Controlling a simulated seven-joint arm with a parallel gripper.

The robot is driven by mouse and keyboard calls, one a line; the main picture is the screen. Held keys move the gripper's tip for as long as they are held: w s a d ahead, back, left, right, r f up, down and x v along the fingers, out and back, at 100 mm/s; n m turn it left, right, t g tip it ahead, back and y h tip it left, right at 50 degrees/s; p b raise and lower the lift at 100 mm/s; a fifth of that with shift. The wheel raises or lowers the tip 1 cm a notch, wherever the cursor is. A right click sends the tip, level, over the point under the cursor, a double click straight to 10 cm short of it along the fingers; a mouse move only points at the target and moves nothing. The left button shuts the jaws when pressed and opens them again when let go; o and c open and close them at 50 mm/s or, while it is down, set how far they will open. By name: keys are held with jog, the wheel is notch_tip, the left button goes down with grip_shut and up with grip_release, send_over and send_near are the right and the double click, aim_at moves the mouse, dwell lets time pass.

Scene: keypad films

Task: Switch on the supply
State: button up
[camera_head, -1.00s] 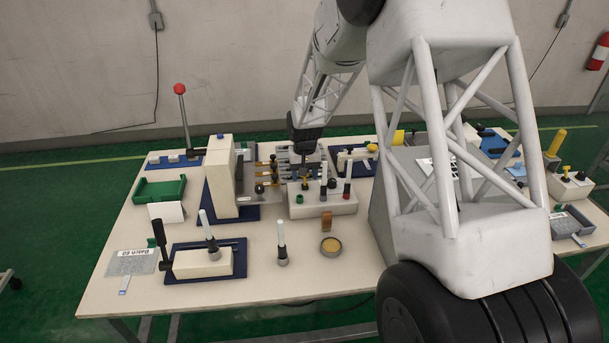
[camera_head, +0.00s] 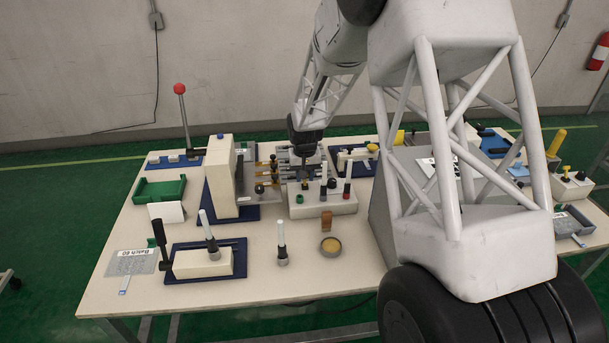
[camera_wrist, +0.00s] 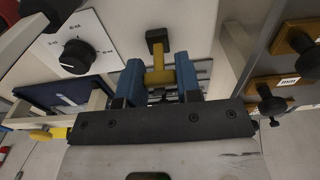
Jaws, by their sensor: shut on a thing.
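My gripper (camera_head: 304,160) hangs over the back of the white box (camera_head: 322,204) in the middle of the table. In the wrist view its two blue fingers (camera_wrist: 160,85) are shut on a yellow T-shaped handle (camera_wrist: 158,77). A dark square end (camera_wrist: 157,40) shows beyond the yellow part. I cannot tell from these views whether the handle sits in the box or is clear of it. A green button and several upright handles stand on the box's top. The wrist view also shows a black dial (camera_wrist: 77,54) on a marked white plate, left of the gripper.
A tall cream press (camera_head: 220,180) stands left of the box. Orange tags with black knobs (camera_wrist: 298,40) are at right in the wrist view. The table's front edge is mostly clear.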

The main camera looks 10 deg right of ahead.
jog(key=shift+s+t, duration=0.25)
jog(key=shift+t, duration=0.4)
jog(key=shift+s+t, duration=0.25)
jog(key=shift+t, duration=0.4)
jog(key=o, duration=0.9)
jog(key=shift+r, duration=0.1)
jog(key=shift+v, duration=3.9)
